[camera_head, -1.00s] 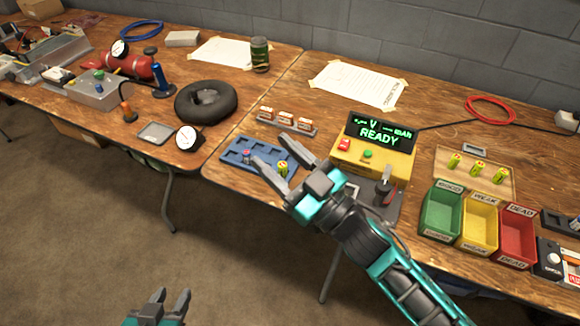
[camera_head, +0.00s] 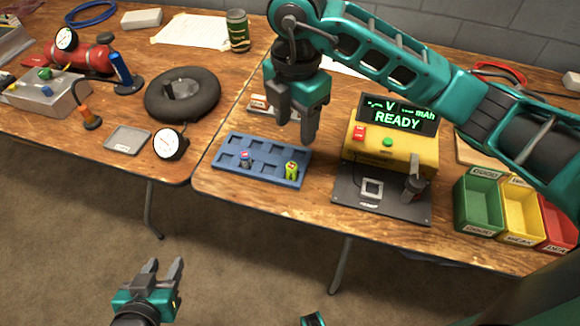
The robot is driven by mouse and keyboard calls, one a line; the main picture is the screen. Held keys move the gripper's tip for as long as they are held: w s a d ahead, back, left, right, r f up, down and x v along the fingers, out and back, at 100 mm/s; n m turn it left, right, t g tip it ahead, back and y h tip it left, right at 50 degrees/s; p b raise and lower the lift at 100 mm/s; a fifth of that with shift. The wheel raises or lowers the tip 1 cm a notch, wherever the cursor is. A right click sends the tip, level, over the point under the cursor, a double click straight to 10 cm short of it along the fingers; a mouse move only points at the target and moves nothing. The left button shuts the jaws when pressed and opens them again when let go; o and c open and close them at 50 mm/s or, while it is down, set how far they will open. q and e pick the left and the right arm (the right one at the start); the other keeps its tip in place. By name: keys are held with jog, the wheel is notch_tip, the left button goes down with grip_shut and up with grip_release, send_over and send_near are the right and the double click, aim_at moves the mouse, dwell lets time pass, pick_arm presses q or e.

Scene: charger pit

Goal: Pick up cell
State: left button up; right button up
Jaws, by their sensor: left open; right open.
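A blue tray (camera_head: 232,164) with square pockets lies on the right table near its front edge. A yellow-green cell (camera_head: 291,170) stands upright in a front pocket at its right end. My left gripper (camera_head: 164,274) is open and empty, low in front of the tables, over the floor.
A yellow tester (camera_head: 380,150) reading READY stands right of the tray, with a dark plate before it. Green (camera_head: 478,205), yellow (camera_head: 520,210) and red (camera_head: 556,222) bins stand further right. A tyre (camera_head: 182,95) and gauge (camera_head: 168,144) are left. My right arm covers the table's back right.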

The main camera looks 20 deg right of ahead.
send_over(291, 166)
jog(key=f, duration=0.6)
jog(key=shift+w+d+f+b, duration=0.1)
jog(key=shift+d+f+b, duration=0.05)
jog(key=shift+d+b, duration=0.2)
jog(key=f, duration=0.5)
jog(key=shift+a+f+b, duration=0.15)
jog(key=shift+a+b, duration=0.15)
grip_shut()
